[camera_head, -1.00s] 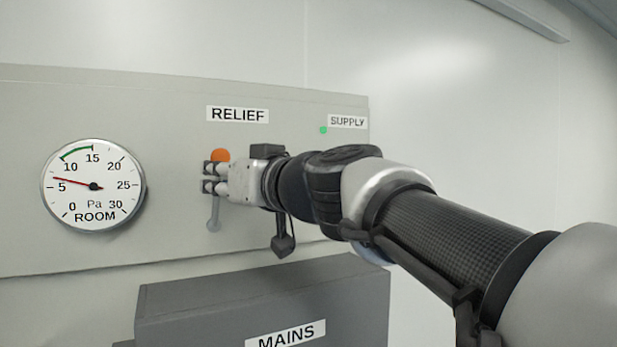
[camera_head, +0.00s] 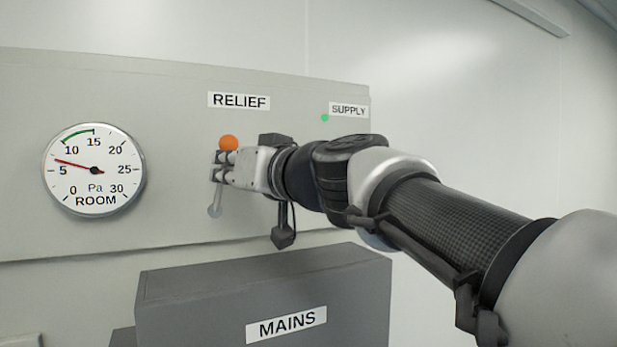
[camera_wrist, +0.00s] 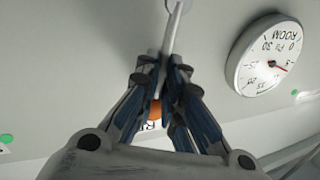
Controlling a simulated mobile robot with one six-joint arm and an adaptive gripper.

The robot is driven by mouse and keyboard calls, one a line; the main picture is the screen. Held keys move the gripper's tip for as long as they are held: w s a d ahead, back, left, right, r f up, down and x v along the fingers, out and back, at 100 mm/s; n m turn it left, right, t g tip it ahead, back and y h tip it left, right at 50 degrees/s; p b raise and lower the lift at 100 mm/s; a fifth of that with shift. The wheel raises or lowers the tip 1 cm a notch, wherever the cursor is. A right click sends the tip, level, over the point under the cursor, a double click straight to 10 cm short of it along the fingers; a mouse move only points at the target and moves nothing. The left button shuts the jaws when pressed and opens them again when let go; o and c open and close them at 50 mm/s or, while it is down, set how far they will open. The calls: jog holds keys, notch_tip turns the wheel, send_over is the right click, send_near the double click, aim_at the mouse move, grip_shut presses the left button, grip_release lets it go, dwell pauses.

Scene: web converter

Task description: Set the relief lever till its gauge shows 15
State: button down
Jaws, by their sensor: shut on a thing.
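The relief lever is a thin grey stem with an orange knob (camera_head: 228,143) on top, below the RELIEF label. It leans slightly right of upright from its pivot (camera_head: 214,210). My gripper (camera_head: 221,167) is shut on the stem just below the knob. In the wrist view, the stem (camera_wrist: 173,38) runs between the fingertips (camera_wrist: 164,72), and the orange knob (camera_wrist: 155,108) is partly hidden by the fingers. The round ROOM gauge (camera_head: 94,185) is left of the lever. Its red needle points between 5 and 10, nearer 5. The gauge also shows in the wrist view (camera_wrist: 262,60).
A grey box labelled MAINS (camera_head: 190,290) juts out below the panel (camera_head: 170,120). A green light (camera_head: 325,118) sits by the SUPPLY label, above my arm. The panel between gauge and lever is clear.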

jog(key=d+m+t+b, duration=0.1)
jog(key=m+b, duration=0.1)
jog(key=b, duration=0.1)
jog(key=w+d+m+b, duration=0.1)
jog(key=d+m+b, duration=0.1)
jog(key=m+b, duration=0.1)
jog(key=shift+w+f+t+b, duration=0.15)
jog(key=shift+t+b, duration=0.25)
jog(key=shift+b, duration=0.35)
jog(key=shift+m, duration=0.3)
jog(key=c, duration=1.8)
grip_release()
jog(key=shift+a, duration=0.15)
jog(key=shift+o, duration=0.5)
jog(key=shift+w+d+f, duration=0.1)
jog(key=shift+w+d, duration=0.05)
jog(key=shift+d, duration=0.35)
jog(key=v, duration=1.2)
jog(key=shift+f, duration=0.15)
